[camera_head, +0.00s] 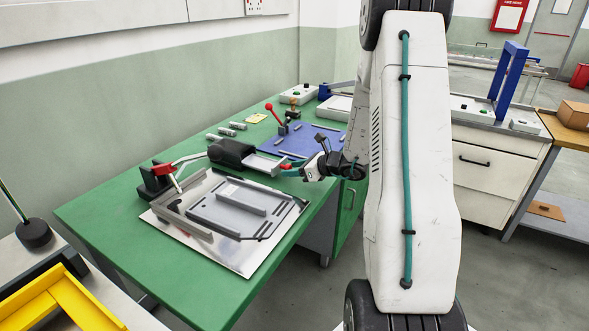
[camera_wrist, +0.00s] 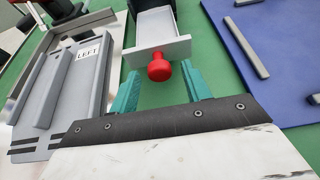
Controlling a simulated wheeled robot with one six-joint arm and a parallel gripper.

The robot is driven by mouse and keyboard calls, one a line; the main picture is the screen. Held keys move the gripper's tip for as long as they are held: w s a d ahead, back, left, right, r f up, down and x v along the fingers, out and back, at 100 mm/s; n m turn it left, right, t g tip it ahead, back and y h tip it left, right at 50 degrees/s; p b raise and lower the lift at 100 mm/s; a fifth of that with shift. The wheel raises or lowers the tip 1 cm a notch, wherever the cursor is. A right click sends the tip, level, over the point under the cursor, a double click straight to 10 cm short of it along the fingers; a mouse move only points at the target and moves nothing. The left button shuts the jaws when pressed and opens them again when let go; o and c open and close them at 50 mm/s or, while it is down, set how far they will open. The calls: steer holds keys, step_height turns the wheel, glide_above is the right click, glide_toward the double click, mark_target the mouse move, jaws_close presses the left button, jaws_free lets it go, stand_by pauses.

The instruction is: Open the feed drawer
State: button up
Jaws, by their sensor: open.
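The feed drawer (camera_wrist: 154,24) is a light grey tray with a pale front plate, standing out of its black housing (camera_head: 232,152) so that its inside shows. It also shows in the head view (camera_head: 262,164). A round red knob (camera_wrist: 159,69) sits on the middle of its front plate. My gripper (camera_wrist: 160,74) has teal fingers, spread open, one on each side of the knob. Gaps show between the knob and both fingers. In the head view my gripper (camera_head: 291,171) is at the drawer's front end, and the knob is mostly hidden there.
A metal plate with a grey tray marked LEFT (camera_wrist: 89,55) lies left of the drawer. A blue mat (camera_wrist: 275,45) with grey bars is on the right. A red-handled lever (camera_head: 165,169) stands left of the housing. The green bench (camera_head: 125,220) is otherwise clear near its front left.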

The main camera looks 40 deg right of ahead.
steer(key=v, duration=0.7)
steer(key=shift+s+d+r, duration=0.15)
steer(key=shift+s+r, duration=0.05)
steer(key=shift+s, duration=0.05)
